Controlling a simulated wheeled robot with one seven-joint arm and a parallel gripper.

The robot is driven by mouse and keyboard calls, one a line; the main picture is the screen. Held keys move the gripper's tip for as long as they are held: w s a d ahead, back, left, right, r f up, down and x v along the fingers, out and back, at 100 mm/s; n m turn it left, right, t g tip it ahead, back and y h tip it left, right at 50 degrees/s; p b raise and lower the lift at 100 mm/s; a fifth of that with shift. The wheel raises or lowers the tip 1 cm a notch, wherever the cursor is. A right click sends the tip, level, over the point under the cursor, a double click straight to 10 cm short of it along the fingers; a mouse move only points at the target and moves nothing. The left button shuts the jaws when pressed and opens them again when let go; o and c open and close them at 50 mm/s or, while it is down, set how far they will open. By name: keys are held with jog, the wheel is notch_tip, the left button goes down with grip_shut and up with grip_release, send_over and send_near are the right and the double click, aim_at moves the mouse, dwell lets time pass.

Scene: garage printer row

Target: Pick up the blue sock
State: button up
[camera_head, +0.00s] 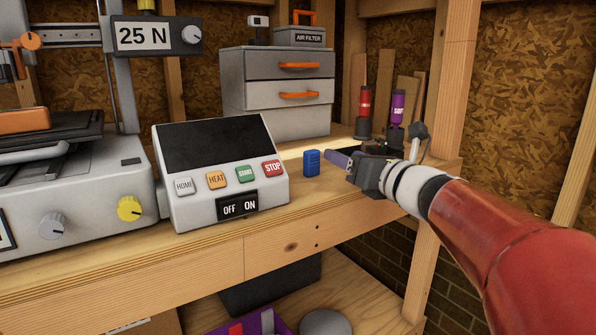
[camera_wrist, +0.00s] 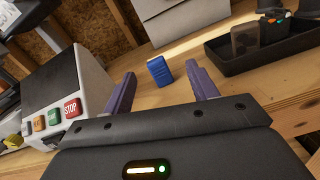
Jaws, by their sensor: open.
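A small blue block-shaped piece (camera_head: 311,163) stands upright on the wooden bench, just right of the control panel; I take it to be the blue sock, though it looks like a ribbed rigid block. In the wrist view the blue piece (camera_wrist: 159,71) stands ahead of my gripper, between the lines of its two fingers and apart from both. My gripper (camera_head: 340,159) is at the right of the blue piece, low over the bench. Its purple fingers (camera_wrist: 163,88) are spread open with nothing between them.
The control panel (camera_head: 220,170) with HOME, HEAT, START and STOP buttons is close on the left. A grey drawer unit (camera_head: 277,90) stands behind. Red (camera_head: 364,110) and purple (camera_head: 397,108) bottles stand back right. A black tray (camera_wrist: 262,50) lies right in the wrist view. The bench front is clear.

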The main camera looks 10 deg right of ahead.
aim_at(315, 156)
jog(key=n+y, duration=0.1)
jog(key=a+f+n+g, duration=0.1)
jog(key=n, duration=0.1)
jog(key=shift+w+n+y, duration=0.15)
jog(key=shift+n+y, duration=0.15)
jog(key=shift+y, duration=0.1)
jog(key=p+x, duration=0.1)
jog(key=x, duration=0.5)
jog(key=shift+w+a+f, duration=0.1)
jog(key=shift+w+a, duration=0.05)
jog(key=shift+w, duration=0.05)
jog(key=shift+f+p+x, duration=0.2)
jog(key=shift+f+x, duration=0.05)
jog(key=shift+x, duration=1.05)
jog(key=shift+f+p+x, duration=0.15)
jog(key=shift+f+x, duration=0.1)
jog(key=shift+x, duration=1.05)
jog(key=c, duration=1.1)
jog(key=shift+o, duration=0.2)
jog(key=shift+r, duration=0.1)
